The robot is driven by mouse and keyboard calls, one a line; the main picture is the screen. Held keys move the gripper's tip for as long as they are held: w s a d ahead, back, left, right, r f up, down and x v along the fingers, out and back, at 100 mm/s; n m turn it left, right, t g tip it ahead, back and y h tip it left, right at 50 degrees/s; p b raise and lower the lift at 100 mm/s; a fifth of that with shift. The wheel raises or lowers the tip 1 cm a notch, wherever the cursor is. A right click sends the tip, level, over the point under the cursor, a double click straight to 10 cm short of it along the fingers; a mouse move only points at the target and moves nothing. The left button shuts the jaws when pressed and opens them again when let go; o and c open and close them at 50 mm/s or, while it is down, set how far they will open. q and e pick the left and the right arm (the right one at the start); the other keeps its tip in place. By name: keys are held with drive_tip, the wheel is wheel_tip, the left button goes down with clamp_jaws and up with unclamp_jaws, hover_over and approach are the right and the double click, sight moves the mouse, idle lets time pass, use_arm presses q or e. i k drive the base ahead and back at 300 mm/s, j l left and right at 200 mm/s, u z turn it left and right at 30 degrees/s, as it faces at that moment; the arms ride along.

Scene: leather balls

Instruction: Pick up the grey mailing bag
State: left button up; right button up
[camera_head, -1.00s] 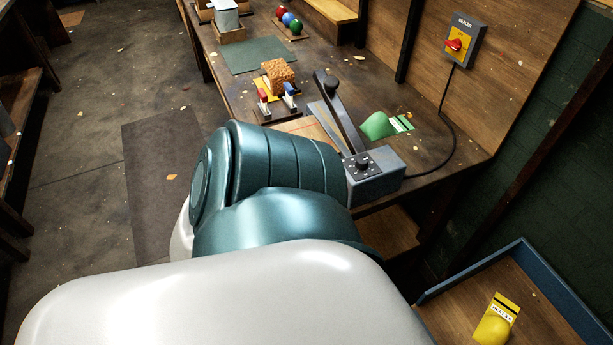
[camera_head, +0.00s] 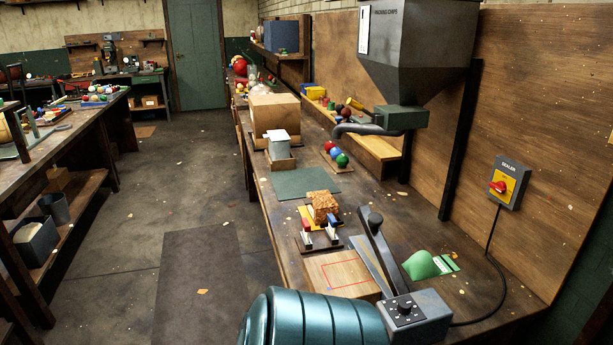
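A pale grey, upright, flat-sided item (camera_head: 278,143) stands in a small wooden holder (camera_head: 279,162) on the bench, left of the row of balls. It may be the grey mailing bag, but it is too small to be sure. No other grey bag is visible. Neither of my grippers is in view. Only a teal link of my arm shows at the bottom, hiding part of the bench's near end.
Red and blue clamps (camera_head: 318,230) and a brown block (camera_head: 323,206) stand behind. A green mat (camera_head: 305,183) is bare. A chip hopper (camera_head: 418,50) overhangs the bench.

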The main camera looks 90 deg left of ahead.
sight(278, 149)
drive_tip(key=j+u, duration=0.1)
drive_tip(key=u, duration=0.35)
drive_tip(key=k+j+u, duration=0.1)
drive_tip(key=u, duration=0.3)
drive_tip(key=j+u, duration=0.2)
drive_tip(key=u, duration=0.25)
drive_tip(key=j+u, duration=0.15)
drive_tip(key=u, duration=0.3)
drive_tip(key=j+u, duration=0.2)
drive_tip(key=j, duration=0.3)
drive_tip(key=i+j+u, duration=0.2)
drive_tip(key=j, duration=0.25)
drive_tip(key=j+u, duration=0.2)
drive_tip(key=j, duration=0.3)
drive_tip(key=i+j, duration=0.15)
drive_tip(key=j, duration=0.15)
drive_tip(key=i+j, duration=0.1)
drive_tip(key=j, duration=0.2)
